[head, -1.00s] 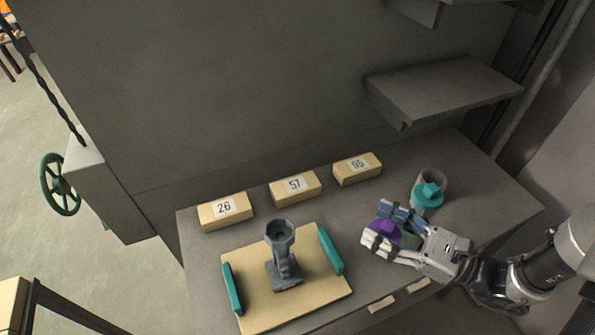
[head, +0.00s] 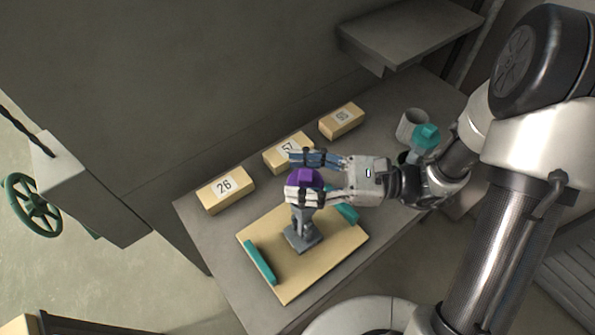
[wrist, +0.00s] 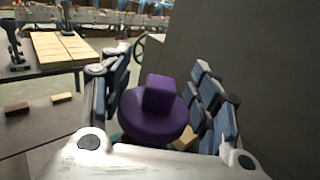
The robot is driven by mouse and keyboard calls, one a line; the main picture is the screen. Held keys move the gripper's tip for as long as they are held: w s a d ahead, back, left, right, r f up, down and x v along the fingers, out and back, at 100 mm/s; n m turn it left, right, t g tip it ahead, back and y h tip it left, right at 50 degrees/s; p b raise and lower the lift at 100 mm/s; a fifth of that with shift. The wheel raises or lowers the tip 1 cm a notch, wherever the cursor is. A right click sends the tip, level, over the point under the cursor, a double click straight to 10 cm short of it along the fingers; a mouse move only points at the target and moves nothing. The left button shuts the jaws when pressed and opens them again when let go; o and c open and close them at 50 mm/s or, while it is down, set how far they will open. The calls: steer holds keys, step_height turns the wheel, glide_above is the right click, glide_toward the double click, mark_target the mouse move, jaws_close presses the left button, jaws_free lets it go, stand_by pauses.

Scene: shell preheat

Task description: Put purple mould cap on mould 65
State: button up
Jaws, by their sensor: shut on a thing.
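My gripper (head: 297,176) is shut on the purple mould cap (head: 307,179), with a finger on each side. In the wrist view the cap (wrist: 155,120) is a round disc with a square knob, between the blue finger pads. The cap is over the top of a grey pedestal (head: 302,232), whose upper end is hidden by it and the fingers. I cannot tell whether they touch. Three tan blocks stand behind, labelled 26 (head: 225,190), 57 (head: 283,156), partly covered by a finger, and what looks like 95 (head: 341,121). I see no clear 65.
The pedestal stands on a tan board (head: 285,283) with teal bars (head: 260,262) at its sides. A grey cup (head: 408,124) and a teal piece (head: 427,136) stand at the right. A shelf (head: 405,35) juts from the wall above.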

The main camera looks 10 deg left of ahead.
mark_target(301, 185)
steer(key=shift+f+b, duration=1.2)
steer(key=shift+f, duration=0.55)
steer(key=shift+f, duration=0.55)
stand_by(0.4)
steer(key=o, duration=0.8)
steer(key=shift+c, duration=0.2)
steer(key=shift+d, duration=0.1)
steer(key=w+d, duration=0.1)
steer(key=d, duration=0.9)
steer(key=shift+w+d+p, duration=0.2)
steer(key=shift+d+p, duration=0.15)
steer(key=shift+p, duration=0.05)
